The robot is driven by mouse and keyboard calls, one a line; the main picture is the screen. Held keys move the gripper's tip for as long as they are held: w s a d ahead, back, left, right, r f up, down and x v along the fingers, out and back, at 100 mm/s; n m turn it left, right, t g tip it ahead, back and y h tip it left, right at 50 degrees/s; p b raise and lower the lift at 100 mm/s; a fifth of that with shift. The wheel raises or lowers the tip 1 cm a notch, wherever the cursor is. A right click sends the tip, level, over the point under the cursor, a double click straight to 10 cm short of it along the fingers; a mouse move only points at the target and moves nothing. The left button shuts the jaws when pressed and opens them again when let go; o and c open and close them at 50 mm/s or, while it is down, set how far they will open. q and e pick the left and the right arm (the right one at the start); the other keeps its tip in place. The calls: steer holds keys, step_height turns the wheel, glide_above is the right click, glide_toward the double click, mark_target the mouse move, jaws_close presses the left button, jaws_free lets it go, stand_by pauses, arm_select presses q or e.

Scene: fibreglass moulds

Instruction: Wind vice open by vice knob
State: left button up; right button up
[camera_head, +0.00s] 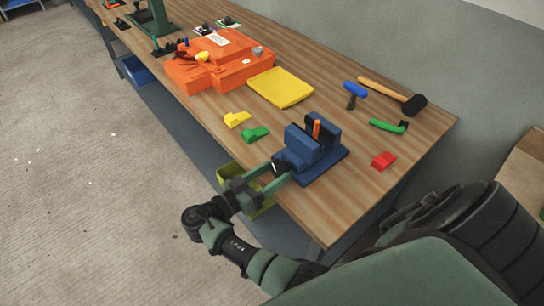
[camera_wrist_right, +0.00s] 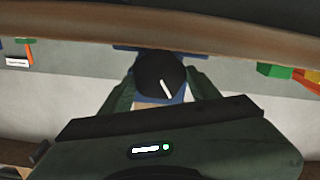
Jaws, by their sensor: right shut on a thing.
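The blue vice (camera_head: 309,148) stands on its base plate near the front edge of the wooden bench. An orange piece (camera_head: 316,128) sits upright between its jaws. The vice knob (camera_wrist_right: 158,72) is a dark round disc with a white mark slanting down to the right in the right wrist view. My right gripper (camera_head: 274,174) reaches the front of the vice from the left and is shut on the knob, one finger on each side; it also shows in the right wrist view (camera_wrist_right: 160,90). The fingers partly hide the knob in the head view. My left gripper is not in view.
Yellow (camera_head: 237,119), green (camera_head: 255,134) and red (camera_head: 383,160) blocks lie around the vice. A hammer (camera_head: 392,94), a blue-handled tool (camera_head: 355,92) and a green tool (camera_head: 389,126) lie behind it. A yellow tray (camera_head: 281,87) and orange mould (camera_head: 219,62) are farther left. A yellow-green bin (camera_head: 229,171) is below the bench edge.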

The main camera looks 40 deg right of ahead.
steer(key=shift+d+n, duration=0.1)
steer(key=shift+n, duration=0.6)
steer(key=o, duration=1.4)
steer(key=shift+w, duration=0.1)
